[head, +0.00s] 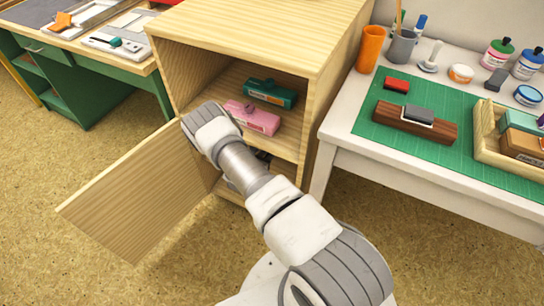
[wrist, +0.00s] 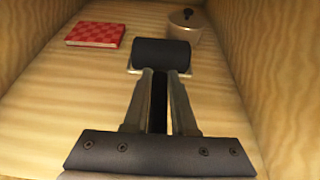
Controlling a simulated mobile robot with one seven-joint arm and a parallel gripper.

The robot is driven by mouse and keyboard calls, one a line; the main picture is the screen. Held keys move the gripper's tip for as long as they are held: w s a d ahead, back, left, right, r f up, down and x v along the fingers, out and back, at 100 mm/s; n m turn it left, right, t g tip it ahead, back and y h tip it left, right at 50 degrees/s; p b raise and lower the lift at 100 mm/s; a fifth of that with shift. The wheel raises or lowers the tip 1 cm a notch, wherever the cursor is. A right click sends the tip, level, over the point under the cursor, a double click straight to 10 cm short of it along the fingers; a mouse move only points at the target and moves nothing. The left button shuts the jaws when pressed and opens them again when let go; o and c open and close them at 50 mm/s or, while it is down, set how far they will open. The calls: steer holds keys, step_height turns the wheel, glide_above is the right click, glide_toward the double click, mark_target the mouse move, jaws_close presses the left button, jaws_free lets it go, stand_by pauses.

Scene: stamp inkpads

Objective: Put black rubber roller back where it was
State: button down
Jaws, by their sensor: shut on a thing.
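The black rubber roller (wrist: 161,53) is a dark cylinder with a pale metal frame below it. My gripper (wrist: 159,80) is shut on its handle side, and the roller lies beyond the fingertips. It is inside a wood-walled compartment, above or on the wooden floor; I cannot tell whether it touches. In the head view my arm reaches into the open wooden cabinet (head: 262,20) below the middle shelf, and it hides most of the gripper and the roller.
A red checkered item (wrist: 95,34) and a lidded pot (wrist: 186,24) stand at the compartment's back. Pink (head: 252,117) and green (head: 270,93) boxes sit on the shelf above. The cabinet door (head: 140,195) hangs open. A green mat (head: 375,140) lies on the right-hand table.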

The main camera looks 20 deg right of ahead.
steer(key=shift+w+d, duration=0.45)
steer(key=shift+d, duration=0.05)
steer(key=shift+w+d+f+b, duration=0.1)
steer(key=shift+f+b, duration=0.5)
steer(key=shift+f, duration=0.25)
steer(key=shift+w+d+f+b, duration=0.1)
steer(key=shift+f+b, duration=0.5)
steer(key=shift+f, duration=0.2)
steer(key=shift+f, duration=0.1)
steer(key=shift+s+f, duration=0.1)
steer(key=c, duration=0.7)
jaws_free()
